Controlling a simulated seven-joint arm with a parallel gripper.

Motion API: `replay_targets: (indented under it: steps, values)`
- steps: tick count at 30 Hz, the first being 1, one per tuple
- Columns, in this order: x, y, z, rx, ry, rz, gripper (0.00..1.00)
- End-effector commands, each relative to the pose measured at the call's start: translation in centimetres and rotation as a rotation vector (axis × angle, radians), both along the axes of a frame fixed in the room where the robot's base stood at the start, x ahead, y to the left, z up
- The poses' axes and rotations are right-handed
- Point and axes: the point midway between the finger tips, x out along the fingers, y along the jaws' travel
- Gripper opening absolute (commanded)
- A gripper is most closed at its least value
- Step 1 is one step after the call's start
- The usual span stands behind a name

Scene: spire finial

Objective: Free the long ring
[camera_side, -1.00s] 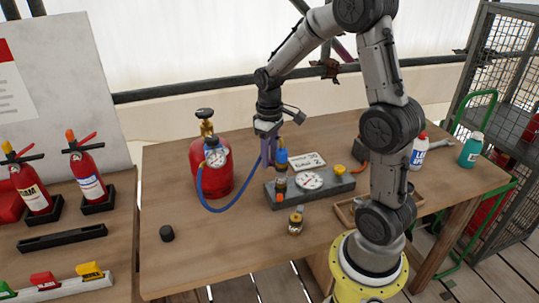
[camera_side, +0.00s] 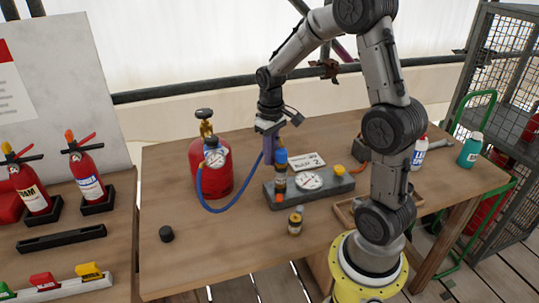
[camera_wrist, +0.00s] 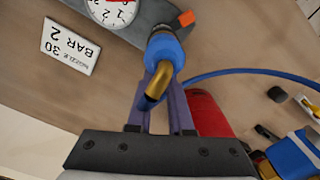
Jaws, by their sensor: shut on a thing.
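A blue collar (camera_side: 281,157) sits at the top of a dark upright fitting on the grey gauge block (camera_side: 338,187). The wrist view shows the collar (camera_wrist: 164,48) close up, with a bent brass tube (camera_wrist: 157,84) coming out of it. My gripper (camera_side: 272,152) has purple fingers, and it reaches down at the collar from behind. I cannot tell for certain which part is the long ring. The collar's lower end is hidden in the wrist view.
A red cylinder (camera_side: 211,174) with a gauge stands left, and a blue hose (camera_side: 224,209) loops from it towards the fitting. A small amber-and-dark bottle (camera_side: 295,222) and a black cap (camera_side: 166,233) stand in front. A label card (camera_side: 307,162) lies behind the block.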

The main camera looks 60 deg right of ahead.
Motion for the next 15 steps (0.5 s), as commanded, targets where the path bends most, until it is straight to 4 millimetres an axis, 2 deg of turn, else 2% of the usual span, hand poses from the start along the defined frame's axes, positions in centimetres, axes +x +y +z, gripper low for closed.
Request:
replay_targets:
  steps: [15]
  values:
    - [-0.9, -1.7, 0.1, -0.002, -0.004, -0.488, 0.00]
